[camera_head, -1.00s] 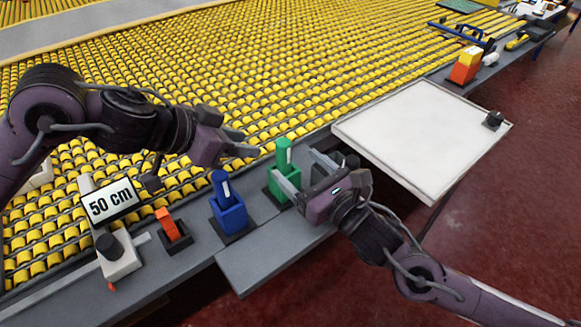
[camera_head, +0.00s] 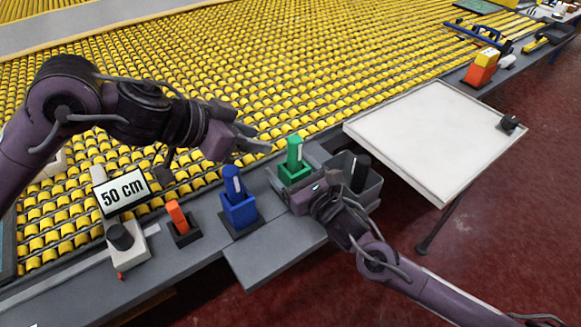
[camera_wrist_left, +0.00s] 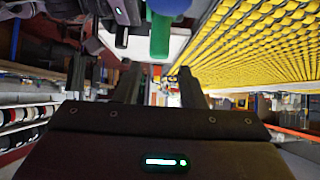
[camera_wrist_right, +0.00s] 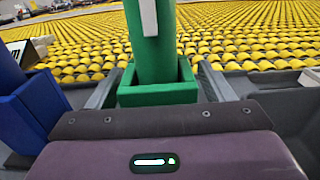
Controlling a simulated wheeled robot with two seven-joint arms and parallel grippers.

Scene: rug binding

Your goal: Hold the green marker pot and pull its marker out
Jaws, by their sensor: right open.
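The green marker (camera_head: 294,153) stands upright in the green pot (camera_head: 295,174) near the bench's edge. In the right wrist view the marker (camera_wrist_right: 152,45) and pot (camera_wrist_right: 157,94) stand between the fingers of my right gripper (camera_wrist_right: 160,85). That gripper is open, with a finger on each side of the pot; I cannot tell whether they touch it. My left gripper (camera_head: 260,138) is just left of the marker's upper part in the head view. Its fingers (camera_wrist_left: 160,82) are apart and empty in the left wrist view, with the green marker (camera_wrist_left: 162,30) ahead.
A blue marker in a blue pot (camera_head: 240,212) and an orange block in a dark holder (camera_head: 180,225) stand to the left. A grey bin (camera_head: 366,190) with a dark item is right of the green pot. A white panel (camera_head: 420,135) lies beyond it.

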